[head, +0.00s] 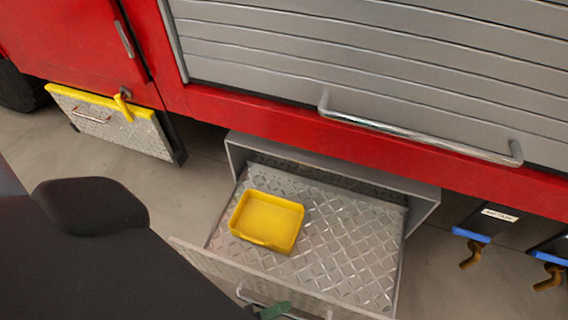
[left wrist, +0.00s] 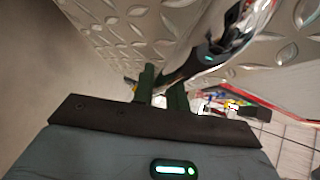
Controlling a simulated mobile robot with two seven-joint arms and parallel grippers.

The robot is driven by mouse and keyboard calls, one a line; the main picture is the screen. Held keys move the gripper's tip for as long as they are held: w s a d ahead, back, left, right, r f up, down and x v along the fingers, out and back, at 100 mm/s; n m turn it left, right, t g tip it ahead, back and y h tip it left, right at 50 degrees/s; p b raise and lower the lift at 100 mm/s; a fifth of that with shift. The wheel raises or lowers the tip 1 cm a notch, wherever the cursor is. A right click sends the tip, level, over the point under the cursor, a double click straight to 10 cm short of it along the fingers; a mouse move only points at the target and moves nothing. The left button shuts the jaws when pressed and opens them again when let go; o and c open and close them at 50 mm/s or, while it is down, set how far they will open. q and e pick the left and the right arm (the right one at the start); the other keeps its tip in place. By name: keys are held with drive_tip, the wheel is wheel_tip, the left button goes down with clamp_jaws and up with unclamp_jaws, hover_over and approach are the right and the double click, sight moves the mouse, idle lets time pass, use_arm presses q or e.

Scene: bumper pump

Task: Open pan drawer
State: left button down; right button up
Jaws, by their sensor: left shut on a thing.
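The pan drawer (head: 350,240), of silver diamond plate, stands pulled out of its grey housing (head: 425,208) below the red truck body. Its floor is visible, and a shallow yellow pan (head: 268,222) lies on it toward the left. The drawer's bar handle (head: 252,296) is on the front panel, at the bottom of the head view. My left gripper (head: 275,311) shows only as a green fingertip at this handle. In the left wrist view its green fingers (left wrist: 162,90) are shut on the shiny curved handle (left wrist: 225,45), close to the diamond-plate front. My right gripper is not in view.
A grey roller shutter (head: 370,60) with a long bar handle is above the drawer. A yellow-topped diamond-plate box (head: 120,125) hangs at the left. Blue-edged units with brass hooks (head: 470,255) are at the right. Bare floor (head: 190,180) shows left of the drawer.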

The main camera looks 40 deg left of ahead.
use_arm(q)
drive_tip(key=shift+s+d, duration=0.2)
drive_tip(key=shift+s, duration=0.4)
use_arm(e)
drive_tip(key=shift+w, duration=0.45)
use_arm(q)
drive_tip(key=c, duration=1.4)
unclamp_jaws()
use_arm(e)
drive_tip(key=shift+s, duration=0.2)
